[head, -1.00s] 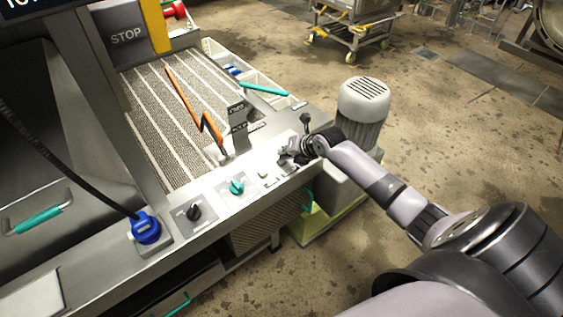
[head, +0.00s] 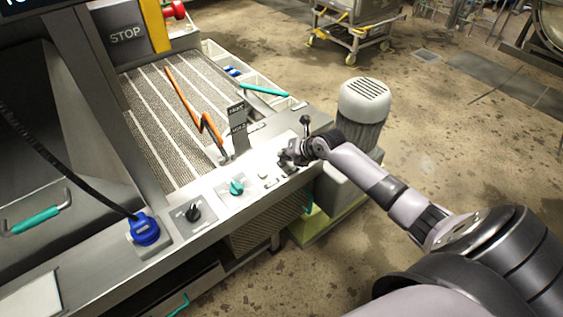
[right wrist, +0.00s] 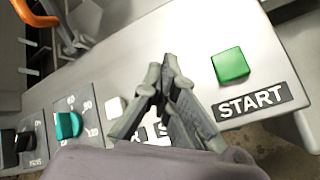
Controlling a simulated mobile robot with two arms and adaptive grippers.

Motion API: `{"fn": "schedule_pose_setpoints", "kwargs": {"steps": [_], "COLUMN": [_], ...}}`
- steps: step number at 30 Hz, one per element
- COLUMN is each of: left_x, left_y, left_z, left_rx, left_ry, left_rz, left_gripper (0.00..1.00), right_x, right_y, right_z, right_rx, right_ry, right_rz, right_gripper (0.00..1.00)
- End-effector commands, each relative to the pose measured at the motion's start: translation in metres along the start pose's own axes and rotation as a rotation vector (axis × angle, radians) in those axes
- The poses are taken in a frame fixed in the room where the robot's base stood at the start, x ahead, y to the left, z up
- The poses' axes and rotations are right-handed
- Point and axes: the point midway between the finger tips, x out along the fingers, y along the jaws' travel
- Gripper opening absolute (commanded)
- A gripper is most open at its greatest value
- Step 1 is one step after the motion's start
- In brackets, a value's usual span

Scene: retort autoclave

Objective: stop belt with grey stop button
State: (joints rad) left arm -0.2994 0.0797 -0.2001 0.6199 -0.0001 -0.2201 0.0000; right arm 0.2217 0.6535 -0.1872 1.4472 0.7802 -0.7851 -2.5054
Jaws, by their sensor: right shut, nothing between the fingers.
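My right gripper (head: 287,160) is over the front control panel at the end of the belt (head: 160,115). In the right wrist view its fingers (right wrist: 165,75) are together and empty, tips close above the panel. They partly cover a dark label with white letters, of which an S shows; any button right behind the fingers is hidden. A small pale button (right wrist: 115,108) is just left of the fingers; it also shows in the head view (head: 264,175). I cannot tell whether it is the grey stop button. A green button (right wrist: 230,65) with a START label (right wrist: 250,102) is to the right. My left gripper is out of view.
A teal knob (head: 237,187), a black knob (head: 193,212) and a blue plug (head: 145,229) line the panel to the left. An orange lever (head: 200,122) and a dark plate (head: 237,125) stand behind it. A motor (head: 362,105) is to the right.

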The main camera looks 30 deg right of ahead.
Motion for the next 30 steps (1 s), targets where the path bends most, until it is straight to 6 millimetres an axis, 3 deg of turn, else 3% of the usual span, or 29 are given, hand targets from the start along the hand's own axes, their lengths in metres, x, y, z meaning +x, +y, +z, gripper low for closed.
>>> {"fn": "schedule_pose_setpoints", "kwargs": {"steps": [18,30], "left_x": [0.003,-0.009], "left_y": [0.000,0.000], "left_z": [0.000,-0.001], "left_rx": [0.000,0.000], "left_ry": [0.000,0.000], "left_rz": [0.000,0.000], "left_gripper": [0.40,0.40], "right_x": [0.003,-0.011], "right_y": [-0.002,0.007], "right_z": [-0.003,0.007], "right_rx": [0.000,-0.001], "right_ry": [0.003,0.002], "right_rz": [-0.001,-0.001], "right_gripper": [0.00,0.00]}}
